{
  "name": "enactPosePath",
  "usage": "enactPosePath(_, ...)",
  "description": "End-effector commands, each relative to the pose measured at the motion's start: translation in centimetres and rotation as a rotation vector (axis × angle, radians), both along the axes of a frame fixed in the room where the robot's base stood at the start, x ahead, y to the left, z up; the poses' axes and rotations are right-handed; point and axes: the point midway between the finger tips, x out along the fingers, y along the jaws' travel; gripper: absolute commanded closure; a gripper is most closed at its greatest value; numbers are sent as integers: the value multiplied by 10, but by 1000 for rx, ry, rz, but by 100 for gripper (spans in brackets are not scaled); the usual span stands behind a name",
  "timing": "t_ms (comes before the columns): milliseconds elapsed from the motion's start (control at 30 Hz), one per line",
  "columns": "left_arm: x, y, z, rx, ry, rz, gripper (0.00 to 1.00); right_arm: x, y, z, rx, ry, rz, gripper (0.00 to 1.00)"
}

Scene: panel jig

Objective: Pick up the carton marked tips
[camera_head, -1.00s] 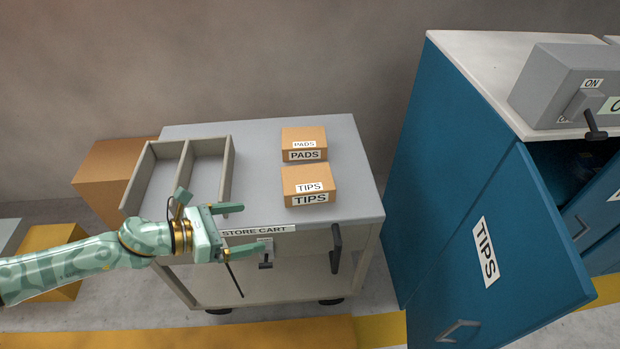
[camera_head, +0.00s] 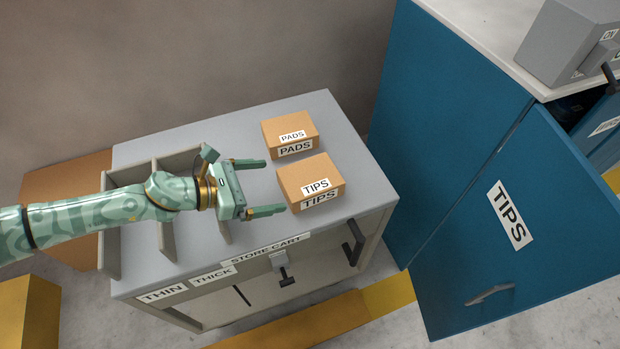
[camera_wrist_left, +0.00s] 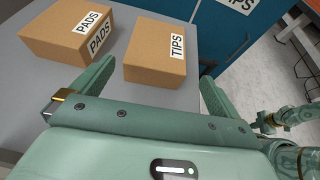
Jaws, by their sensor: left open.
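The carton marked tips (camera_head: 309,180) is a brown box with white labels, standing on the grey top of the store cart (camera_head: 230,132). In the left wrist view the tips carton (camera_wrist_left: 153,50) lies ahead of the jaws, nearer the right finger. My left gripper (camera_head: 264,187) is open and empty, just left of the tips carton, its fingers pointing toward it. The gripper also shows in the left wrist view (camera_wrist_left: 155,92). My right gripper is not clearly in the head view.
The carton marked pads (camera_head: 288,132) stands just behind the tips carton. An open divided rack (camera_head: 165,238) is at the cart's left, under my arm. A blue cabinet (camera_head: 440,110) with an open door marked tips (camera_head: 520,240) stands to the right.

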Motion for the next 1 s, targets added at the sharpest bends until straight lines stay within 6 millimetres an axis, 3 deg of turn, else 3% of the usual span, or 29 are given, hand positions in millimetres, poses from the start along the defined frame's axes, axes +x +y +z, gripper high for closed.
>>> enactPosePath(200, 19, -38, -20, -1, 1, -1, 0, -5, -6, -11, -8, 12, 2, 100)
enactPosePath(433, 28, -55, -26, -1, 2, 0, 0, -10, -6, -15, -9, 23, 4, 100)
enactPosePath(633, 43, -82, -39, 0, 3, -1, 0, -18, -2, -27, -4, 41, 1, 100)
enactPosePath(967, 47, -90, -40, 0, 1, 3, 0, -19, 2, -28, 1, 41, -1, 100)
enactPosePath(1000, 47, -90, -40, 0, 1, 3, 8, -19, 2, -28, 1, 41, 0, 100)
